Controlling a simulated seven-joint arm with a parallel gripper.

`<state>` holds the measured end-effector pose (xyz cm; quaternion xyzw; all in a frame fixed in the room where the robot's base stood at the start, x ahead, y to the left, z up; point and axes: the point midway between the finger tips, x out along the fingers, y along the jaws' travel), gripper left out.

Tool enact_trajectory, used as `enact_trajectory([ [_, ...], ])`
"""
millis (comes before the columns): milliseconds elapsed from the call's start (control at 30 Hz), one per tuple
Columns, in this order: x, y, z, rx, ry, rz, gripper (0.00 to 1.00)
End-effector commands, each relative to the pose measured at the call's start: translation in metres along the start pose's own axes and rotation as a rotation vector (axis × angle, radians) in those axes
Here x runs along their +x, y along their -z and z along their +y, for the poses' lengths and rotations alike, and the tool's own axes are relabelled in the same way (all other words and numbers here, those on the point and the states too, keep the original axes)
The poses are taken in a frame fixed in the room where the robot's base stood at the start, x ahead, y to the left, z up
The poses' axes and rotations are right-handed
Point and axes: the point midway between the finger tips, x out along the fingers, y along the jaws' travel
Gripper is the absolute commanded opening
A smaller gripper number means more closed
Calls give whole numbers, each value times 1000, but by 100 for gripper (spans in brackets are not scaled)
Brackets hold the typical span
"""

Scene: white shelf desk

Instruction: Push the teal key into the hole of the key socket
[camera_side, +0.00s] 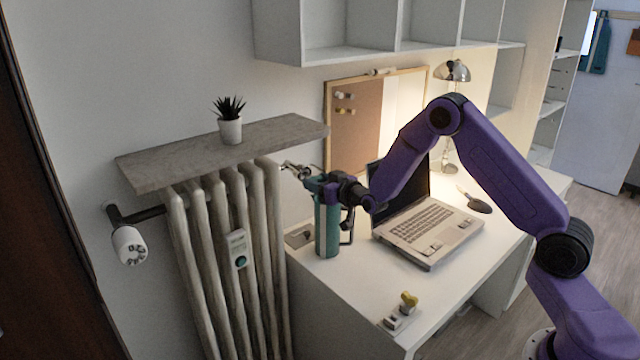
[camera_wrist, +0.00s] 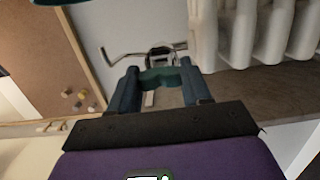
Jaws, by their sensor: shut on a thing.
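My gripper (camera_wrist: 162,88) is shut on a dark teal piece, the teal key (camera_wrist: 170,77), which spans the gap between its two blue-teal fingers. In the side view my gripper (camera_side: 322,185) is beside the right end of the radiator, above the desk's left end. Just beyond the key is a small metal fitting with a bent rod (camera_wrist: 122,53); the side view shows this metal piece (camera_side: 293,170) at the radiator's upper right. It may be the key socket. Its hole is not visible, and I cannot tell whether the key touches it.
A tall teal container (camera_side: 328,232) stands on the desk just below my gripper. A grey stone shelf (camera_side: 180,155) with a potted plant (camera_side: 230,125) covers the radiator (camera_side: 205,240). A laptop (camera_side: 425,228) and a small block with a yellow top (camera_side: 408,302) are on the desk.

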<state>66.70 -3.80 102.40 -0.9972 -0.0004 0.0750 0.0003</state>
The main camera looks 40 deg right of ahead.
Motion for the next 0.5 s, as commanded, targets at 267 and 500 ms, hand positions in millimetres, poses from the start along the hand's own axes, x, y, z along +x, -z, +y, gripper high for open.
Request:
enact_trajectory([
  [267, 6, 1, 0, 0, 0, 2, 19],
  [500, 11, 2, 0, 0, 0, 2, 19],
])
